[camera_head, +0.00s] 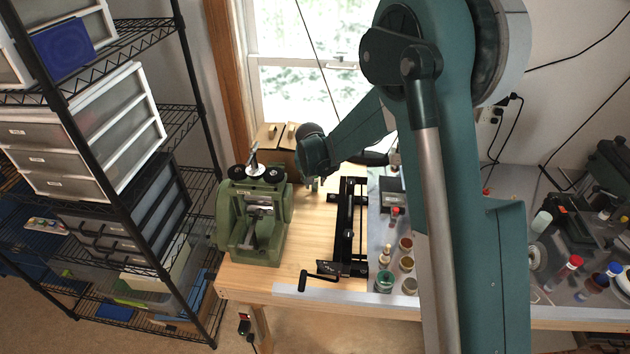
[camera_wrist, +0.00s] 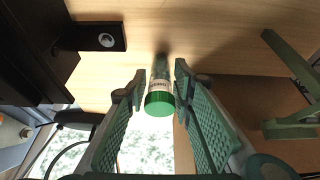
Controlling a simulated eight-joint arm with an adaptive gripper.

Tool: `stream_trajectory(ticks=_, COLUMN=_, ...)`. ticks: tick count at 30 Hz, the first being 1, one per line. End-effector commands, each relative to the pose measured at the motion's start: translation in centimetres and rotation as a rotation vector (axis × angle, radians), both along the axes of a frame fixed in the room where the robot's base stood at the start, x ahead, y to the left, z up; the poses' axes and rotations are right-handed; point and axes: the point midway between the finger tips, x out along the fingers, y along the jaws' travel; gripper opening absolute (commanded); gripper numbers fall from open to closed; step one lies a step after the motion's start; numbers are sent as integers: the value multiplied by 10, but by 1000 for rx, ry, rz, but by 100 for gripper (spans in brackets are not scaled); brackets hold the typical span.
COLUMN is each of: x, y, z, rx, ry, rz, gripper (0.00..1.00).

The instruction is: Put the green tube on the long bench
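In the wrist view, the green tube (camera_wrist: 159,98) has a green cap, a pale printed label and a dark far end. It lies between the fingertips of my gripper (camera_wrist: 160,78), with a narrow gap showing on each side, so the fingers look open around it and not closed on it. Wood surface shows behind the tube. In the head view, my wrist hangs over the back of the long wooden bench (camera_head: 308,257) near the window. The fingers and tube are mostly hidden there behind my arm.
A green machine (camera_head: 254,215) stands on the bench left of my wrist. A black rail frame (camera_head: 349,225) lies to the right, then several small jars (camera_head: 384,281). Wooden boxes (camera_head: 268,136) stand at the back. A wire shelf (camera_head: 190,175) is left. Bare wood lies front centre.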

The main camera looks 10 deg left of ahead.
Motion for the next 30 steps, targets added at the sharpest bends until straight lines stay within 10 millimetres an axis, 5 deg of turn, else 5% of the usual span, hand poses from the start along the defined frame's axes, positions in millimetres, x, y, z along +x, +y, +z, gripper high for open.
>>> stream_trajectory(ticks=30, x=-41, y=0, z=99, rx=0, ry=0, rz=1, gripper=25)
